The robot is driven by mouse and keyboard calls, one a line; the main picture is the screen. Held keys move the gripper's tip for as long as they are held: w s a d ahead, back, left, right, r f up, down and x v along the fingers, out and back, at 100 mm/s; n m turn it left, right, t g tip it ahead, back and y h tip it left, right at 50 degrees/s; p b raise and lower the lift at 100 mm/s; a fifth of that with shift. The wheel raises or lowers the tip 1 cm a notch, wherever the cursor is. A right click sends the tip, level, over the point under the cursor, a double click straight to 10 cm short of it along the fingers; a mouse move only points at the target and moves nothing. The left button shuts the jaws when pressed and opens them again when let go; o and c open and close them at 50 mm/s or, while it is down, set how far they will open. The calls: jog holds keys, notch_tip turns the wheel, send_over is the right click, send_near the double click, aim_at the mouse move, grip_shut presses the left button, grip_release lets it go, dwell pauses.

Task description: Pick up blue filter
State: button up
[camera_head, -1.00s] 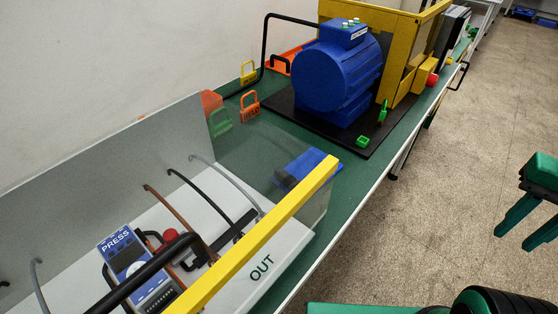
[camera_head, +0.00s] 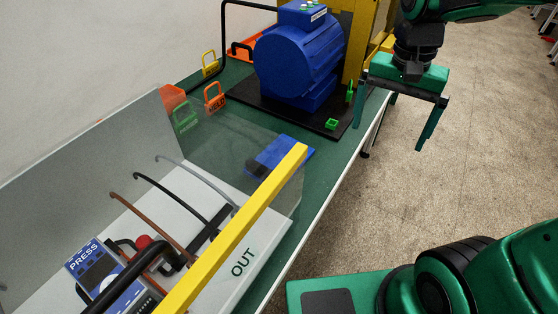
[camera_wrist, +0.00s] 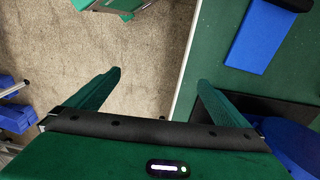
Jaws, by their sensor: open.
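A flat blue piece with a dark end, which looks like the blue filter (camera_head: 285,150), lies on the green bench top. It is behind the clear panel of the white box and partly hidden by the yellow bar. In the wrist view a blue slab with a dark end (camera_wrist: 260,38) lies on green at the upper right; it appears to be the same piece. My gripper (camera_head: 391,137) is open and empty, fingers pointing down, beyond the bench's white edge. In the wrist view my gripper (camera_wrist: 160,77) has its right finger near that edge, with the blue slab further right.
The white box has a yellow bar (camera_head: 235,230) and several curved cables. Padlocks, including an orange one (camera_head: 214,100), stand at the back.

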jog(key=w+a+f, duration=0.1)
jog(key=w+a, duration=0.1)
jog(key=a, duration=0.9)
jog(key=w+a, duration=0.3)
jog(key=a, duration=0.9)
jog(key=shift+m+y, duration=0.3)
jog(key=shift+m, duration=0.2)
jog(key=f, duration=0.5)
jog(key=shift+s+a, duration=0.3)
jog(key=shift+a, duration=0.1)
jog(key=shift+d+f, duration=0.1)
jog(key=shift+f, duration=2.85)
jog(key=c, duration=1)
jog(key=shift+r, duration=0.15)
